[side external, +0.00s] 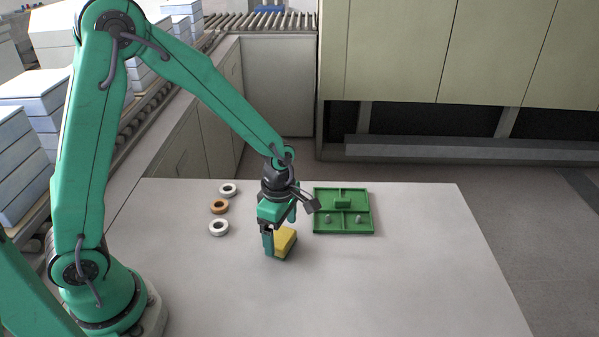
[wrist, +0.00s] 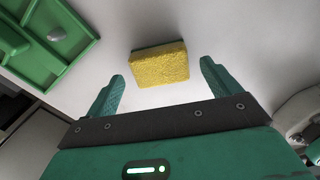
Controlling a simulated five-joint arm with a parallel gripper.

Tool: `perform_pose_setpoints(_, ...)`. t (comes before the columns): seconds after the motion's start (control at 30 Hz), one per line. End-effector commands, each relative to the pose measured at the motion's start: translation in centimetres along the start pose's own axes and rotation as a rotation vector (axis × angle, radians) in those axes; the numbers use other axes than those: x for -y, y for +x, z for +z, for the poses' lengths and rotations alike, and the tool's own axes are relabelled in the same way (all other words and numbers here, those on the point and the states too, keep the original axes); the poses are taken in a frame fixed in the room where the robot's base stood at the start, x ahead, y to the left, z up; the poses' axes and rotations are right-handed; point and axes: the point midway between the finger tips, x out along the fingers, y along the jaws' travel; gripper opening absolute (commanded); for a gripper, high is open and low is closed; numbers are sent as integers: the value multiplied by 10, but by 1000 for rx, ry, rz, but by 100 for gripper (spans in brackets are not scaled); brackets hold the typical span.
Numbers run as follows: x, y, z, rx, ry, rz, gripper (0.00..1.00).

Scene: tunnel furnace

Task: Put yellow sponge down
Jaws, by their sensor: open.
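The yellow sponge (side external: 285,241) rests on the pale table, just right of and under my gripper (side external: 270,243) in the side view. In the wrist view the sponge (wrist: 160,66) shows its yellow face with a thin darker edge along the top. It lies ahead of the gap between my two green fingers (wrist: 161,88). The fingers are spread apart and neither touches the sponge in the wrist view. In the side view my gripper hides part of the sponge's left side.
A green divided tray (side external: 343,231) with a green block (side external: 342,204) and small grey pieces stands right of my gripper. The table's front and right are clear.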

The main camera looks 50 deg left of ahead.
Motion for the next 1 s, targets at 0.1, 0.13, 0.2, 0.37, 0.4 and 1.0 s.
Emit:
perform_pose_setpoints(0.1,-1,-19,0,3,0,4,89)
perform_pose_setpoints(0.13,-1,-23,0,2,0,4,89)
perform_pose_setpoints(0.2,-1,-33,0,3,0,4,89)
perform_pose_setpoints(0.37,-1,-58,0,2,0,4,89)
perform_pose_setpoints(0.4,-1,-63,0,2,0,4,89)
perform_pose_setpoints(1.0,0,-91,0,0,0,0,89)
